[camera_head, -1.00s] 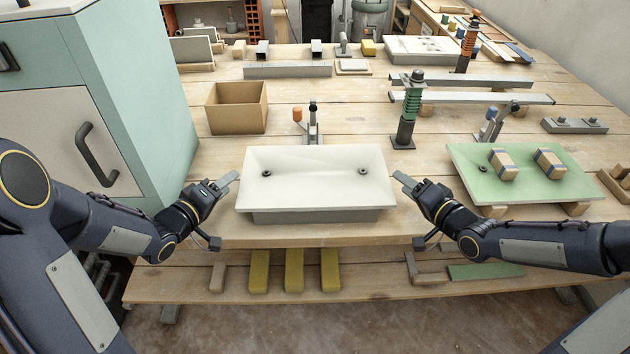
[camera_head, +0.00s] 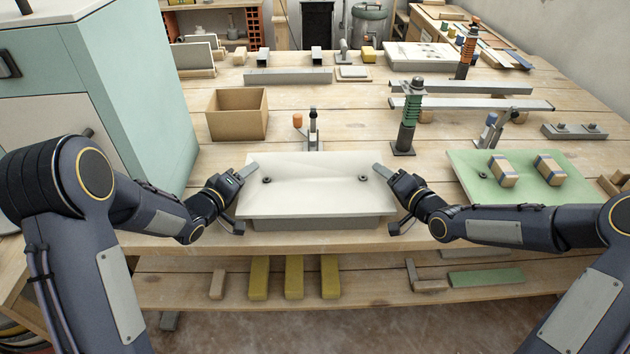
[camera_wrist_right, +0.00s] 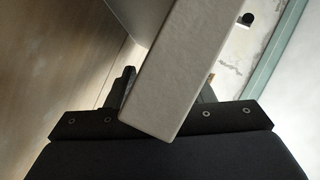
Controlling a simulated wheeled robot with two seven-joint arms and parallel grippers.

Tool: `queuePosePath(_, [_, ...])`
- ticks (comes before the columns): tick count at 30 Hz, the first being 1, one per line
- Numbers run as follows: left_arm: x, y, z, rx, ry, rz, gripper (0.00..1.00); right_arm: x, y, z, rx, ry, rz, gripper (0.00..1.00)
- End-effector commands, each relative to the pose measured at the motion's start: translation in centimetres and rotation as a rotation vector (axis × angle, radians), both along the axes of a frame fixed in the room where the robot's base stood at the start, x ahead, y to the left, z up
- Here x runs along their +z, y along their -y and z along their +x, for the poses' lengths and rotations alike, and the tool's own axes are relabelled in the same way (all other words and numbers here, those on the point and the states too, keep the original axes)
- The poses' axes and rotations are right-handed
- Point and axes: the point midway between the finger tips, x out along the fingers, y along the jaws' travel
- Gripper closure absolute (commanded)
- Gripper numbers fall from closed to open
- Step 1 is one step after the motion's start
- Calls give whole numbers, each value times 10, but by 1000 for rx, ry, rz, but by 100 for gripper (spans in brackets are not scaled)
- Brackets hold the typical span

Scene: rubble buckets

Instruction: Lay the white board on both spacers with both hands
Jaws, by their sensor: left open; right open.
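The white board (camera_head: 315,190) lies flat on a grey block (camera_head: 312,223) near the table's front edge. Two dark ring fittings show on its top. My left gripper (camera_head: 250,168) is open at the board's left edge, its grey finger over the top surface. My right gripper (camera_head: 384,172) is open at the right edge in the same way. In the right wrist view a pale grey bar fills the space by the jaws, so contact with the board cannot be told.
A cardboard box (camera_head: 237,118) stands behind and left, and a green spring post (camera_head: 408,120) behind and right. Small clamps (camera_head: 313,128) stand just behind the white board. A pale teal cabinet (camera_head: 140,100) bounds the left.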

Motion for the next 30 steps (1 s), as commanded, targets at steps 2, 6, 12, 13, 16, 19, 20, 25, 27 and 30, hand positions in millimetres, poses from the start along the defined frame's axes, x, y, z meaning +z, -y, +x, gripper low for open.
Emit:
queuePosePath(2, [0,0,0,0,0,0,51,0,0,0,0,0,0,52])
queuePosePath(6, [0,0,0,0,0,0,58,0,0,0,0,0,0,60])
queuePosePath(12, [0,0,0,0,0,0,85,0,0,0,0,0,0,86])
queuePosePath(13, [0,0,0,0,0,0,89,0,0,0,0,0,0,90])
queuePosePath(16, [0,0,0,0,0,0,100,0,0,0,0,0,0,100])
queuePosePath(19, [0,0,0,-1,0,1,100,0,0,0,0,-1,-1,100])
queuePosePath(20, [0,0,0,-1,-1,1,100,0,0,0,1,-1,-1,100])
queuePosePath(25, [0,0,0,-1,0,2,100,0,0,0,1,0,-2,100])
queuePosePath(27, [1,0,0,-2,3,2,100,1,0,0,1,2,-2,100])
queuePosePath(30, [4,0,0,-2,3,3,100,4,0,0,1,3,-3,100])
